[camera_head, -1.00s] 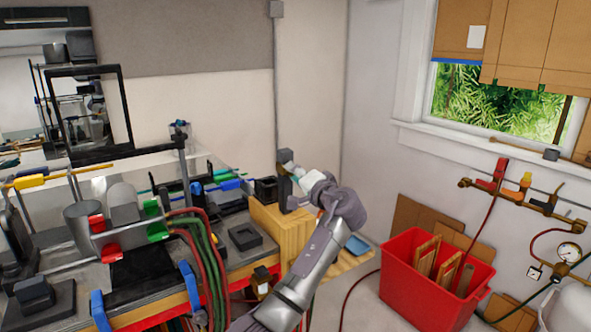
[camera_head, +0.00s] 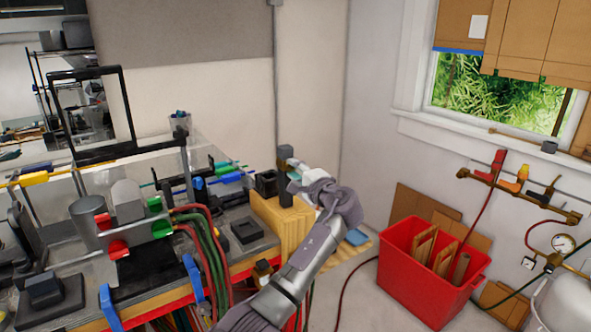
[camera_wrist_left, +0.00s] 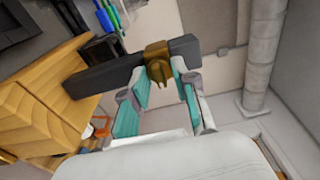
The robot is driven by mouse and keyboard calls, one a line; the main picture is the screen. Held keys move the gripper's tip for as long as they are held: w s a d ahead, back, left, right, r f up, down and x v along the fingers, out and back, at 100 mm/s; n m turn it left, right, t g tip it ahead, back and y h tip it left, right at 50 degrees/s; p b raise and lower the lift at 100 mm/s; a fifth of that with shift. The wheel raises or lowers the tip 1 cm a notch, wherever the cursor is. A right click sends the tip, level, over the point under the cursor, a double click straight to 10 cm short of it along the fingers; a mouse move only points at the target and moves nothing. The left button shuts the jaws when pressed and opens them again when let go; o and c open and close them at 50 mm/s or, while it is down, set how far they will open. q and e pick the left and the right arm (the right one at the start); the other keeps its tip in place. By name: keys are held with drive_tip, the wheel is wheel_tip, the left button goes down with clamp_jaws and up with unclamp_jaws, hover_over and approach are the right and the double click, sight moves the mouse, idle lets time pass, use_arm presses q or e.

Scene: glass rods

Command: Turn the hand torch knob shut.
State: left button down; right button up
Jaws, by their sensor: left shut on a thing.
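In the left wrist view a brass-coloured knob (camera_wrist_left: 157,64) sits against a dark grey bar (camera_wrist_left: 100,75), which I take to be the hand torch. My left gripper (camera_wrist_left: 163,80) has its teal-padded fingers on either side of the knob, shut on it at the fingertips. In the head view my left gripper (camera_head: 297,170) reaches to the far right end of the bench, by a dark upright piece (camera_head: 285,190). My wrist and hand hide most of the torch there, and the knob cannot be made out. My right gripper is in neither view.
A yellow wooden block (camera_head: 272,224) stands beside the gripper at the bench's end. Red and green hoses (camera_head: 212,265) hang left of my arm. A red crate (camera_head: 405,281) holding wooden pieces stands on the floor at right. A brass pipe manifold (camera_head: 520,195) is on the right wall.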

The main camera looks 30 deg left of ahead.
use_arm(q)
drive_tip(key=c, duration=1.2)
unclamp_jaws()
drive_tip(key=shift+c, duration=0.2)
drive_tip(key=shift+d, duration=0.1)
drive_tip(key=v, duration=1.1)
drive_tip(key=shift+s+d, duration=0.2)
drive_tip(key=shift+d, duration=0.15)
